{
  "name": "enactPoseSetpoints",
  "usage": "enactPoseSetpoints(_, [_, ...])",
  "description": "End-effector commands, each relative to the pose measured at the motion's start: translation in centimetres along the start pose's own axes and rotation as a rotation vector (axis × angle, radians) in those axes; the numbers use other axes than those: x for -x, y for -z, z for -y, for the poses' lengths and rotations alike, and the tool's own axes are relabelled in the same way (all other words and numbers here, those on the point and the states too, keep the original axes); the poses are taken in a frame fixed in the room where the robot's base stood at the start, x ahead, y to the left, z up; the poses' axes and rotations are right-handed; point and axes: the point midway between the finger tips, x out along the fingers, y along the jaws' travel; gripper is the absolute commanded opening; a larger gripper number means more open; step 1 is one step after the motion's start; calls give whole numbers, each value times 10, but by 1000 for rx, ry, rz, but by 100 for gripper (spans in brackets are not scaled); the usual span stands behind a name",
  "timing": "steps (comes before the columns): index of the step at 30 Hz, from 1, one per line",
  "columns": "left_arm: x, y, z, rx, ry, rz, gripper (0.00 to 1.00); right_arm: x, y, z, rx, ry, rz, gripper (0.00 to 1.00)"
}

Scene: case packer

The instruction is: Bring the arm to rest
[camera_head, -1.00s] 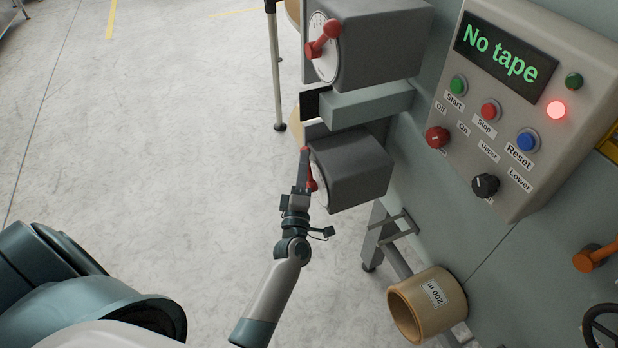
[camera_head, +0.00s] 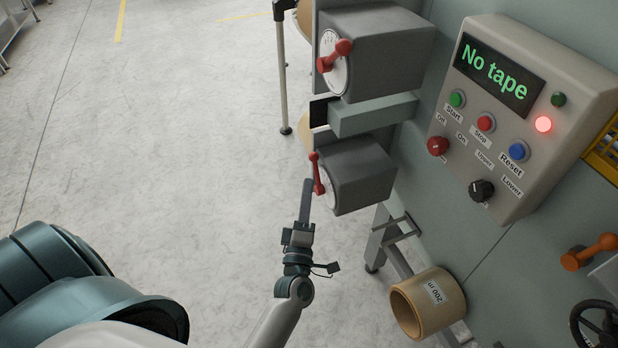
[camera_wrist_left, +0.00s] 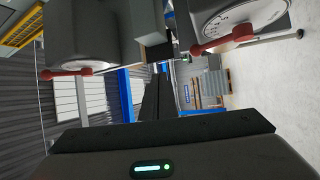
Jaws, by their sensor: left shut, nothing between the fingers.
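My left gripper (camera_head: 307,184) is in the head view, just left of and below the lower grey dial box (camera_head: 362,172). Its fingers are shut with nothing between them and point up toward the lower red lever (camera_head: 317,174), with a small gap that is hard to judge. In the left wrist view the dark fingers (camera_wrist_left: 156,97) run straight ahead between two dial boxes, each with a red lever; one lever (camera_wrist_left: 222,39) shows at the upper right, the other (camera_wrist_left: 68,72) at the left. My right gripper is not in view.
The upper dial box (camera_head: 385,50) has its own red lever (camera_head: 334,55). A control panel (camera_head: 520,110) reads "No tape" with a red light lit. A tan tape roll (camera_head: 428,303) sits at the lower right. The floor (camera_head: 180,150) to the left is clear.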

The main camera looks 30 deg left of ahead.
Motion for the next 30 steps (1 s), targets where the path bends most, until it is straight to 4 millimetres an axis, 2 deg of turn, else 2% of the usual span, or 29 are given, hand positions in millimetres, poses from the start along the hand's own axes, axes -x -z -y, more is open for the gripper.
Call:
enactPoseSetpoints(6, [12, 1, -8, 2, -1, -1, 0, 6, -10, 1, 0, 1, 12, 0])
enactPoseSetpoints(23, [13, 1, -8, 1, 0, 0, 0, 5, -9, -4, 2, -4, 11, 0])
enactPoseSetpoints(26, [14, -2, -2, -9, 6, 9, 0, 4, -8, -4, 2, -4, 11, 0])
enactPoseSetpoints(30, [22, -16, 22, -60, 41, 58, 0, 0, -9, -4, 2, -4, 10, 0])
